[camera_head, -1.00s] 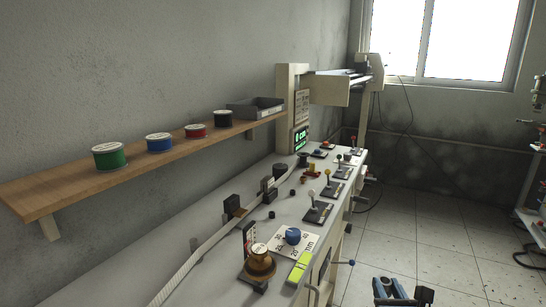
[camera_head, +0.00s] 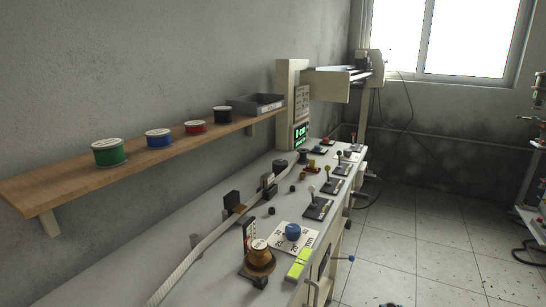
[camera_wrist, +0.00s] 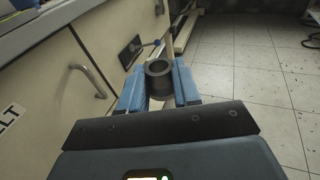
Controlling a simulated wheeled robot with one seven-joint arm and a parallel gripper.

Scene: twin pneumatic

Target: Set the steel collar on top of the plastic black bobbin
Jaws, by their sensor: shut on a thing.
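My gripper (camera_wrist: 159,88) is shut on a dark grey hollow ring, which looks like the steel collar (camera_wrist: 160,77). Its open end faces up between the two blue fingers in the wrist view. The black bobbin (camera_head: 223,115) stands upright at the right part of the wooden wall shelf, with a pale top and nothing on it. My gripper is well away from it, low in front of the bench. In the head view only a small dark bit of it may show at the bottom edge.
On the shelf (camera_head: 60,190) are green (camera_head: 109,155), blue (camera_head: 159,140) and red (camera_head: 196,128) bobbins and a grey tray (camera_head: 256,105). Bench handles (camera_wrist: 88,78) are close to my gripper. Floor at right is clear.

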